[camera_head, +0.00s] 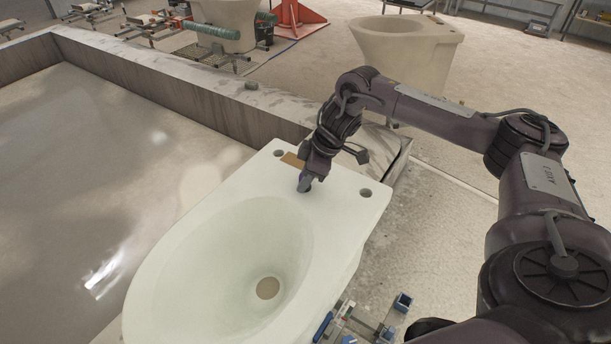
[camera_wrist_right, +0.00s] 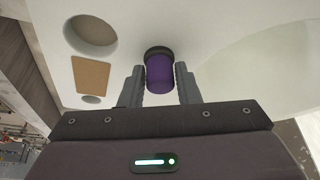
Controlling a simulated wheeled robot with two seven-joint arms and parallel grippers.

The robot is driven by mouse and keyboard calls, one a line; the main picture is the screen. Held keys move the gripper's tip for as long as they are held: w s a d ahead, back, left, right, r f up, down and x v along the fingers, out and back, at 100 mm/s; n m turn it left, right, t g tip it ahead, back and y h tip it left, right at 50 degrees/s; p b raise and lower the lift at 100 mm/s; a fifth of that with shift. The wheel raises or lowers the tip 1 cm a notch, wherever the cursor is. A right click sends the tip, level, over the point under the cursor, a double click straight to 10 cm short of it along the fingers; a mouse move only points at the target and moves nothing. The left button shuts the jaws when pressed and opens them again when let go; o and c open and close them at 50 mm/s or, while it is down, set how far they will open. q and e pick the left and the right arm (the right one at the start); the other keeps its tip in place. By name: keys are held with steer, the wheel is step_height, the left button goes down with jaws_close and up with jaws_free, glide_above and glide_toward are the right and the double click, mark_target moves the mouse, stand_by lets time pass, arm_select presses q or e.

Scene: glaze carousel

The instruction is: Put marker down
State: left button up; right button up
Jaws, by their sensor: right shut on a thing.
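A white ceramic toilet bowl (camera_head: 190,235) fills the middle of the head view, its flat rear deck towards the top right. My right gripper (camera_head: 305,183) is low over that deck, between its two round holes. In the right wrist view, the fingers of my right gripper (camera_wrist_right: 160,84) are on both sides of a short purple cylinder with a dark end, the marker (camera_wrist_right: 159,73). They are shut on it. The dark end points at the white deck (camera_wrist_right: 230,40); I cannot tell whether it touches. The marker is not clearly made out in the head view. My left gripper is not in view.
A tan patch (camera_head: 292,160) lies on the deck beside the left hole. A large walled basin (camera_head: 90,170) of greyish liquid is on the left. Another white bowl (camera_head: 405,55) stands behind on open floor.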

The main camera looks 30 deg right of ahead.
steer(key=o, duration=0.9)
steer(key=shift+o, duration=0.2)
steer(key=shift+r, duration=0.1)
steer(key=b+v, duration=0.1)
steer(key=v, duration=0.4)
steer(key=shift+d+r, duration=0.15)
steer(key=p+v, duration=0.2)
steer(key=v, duration=0.4)
steer(key=shift+r, duration=0.35)
steer(key=shift+s, duration=0.15)
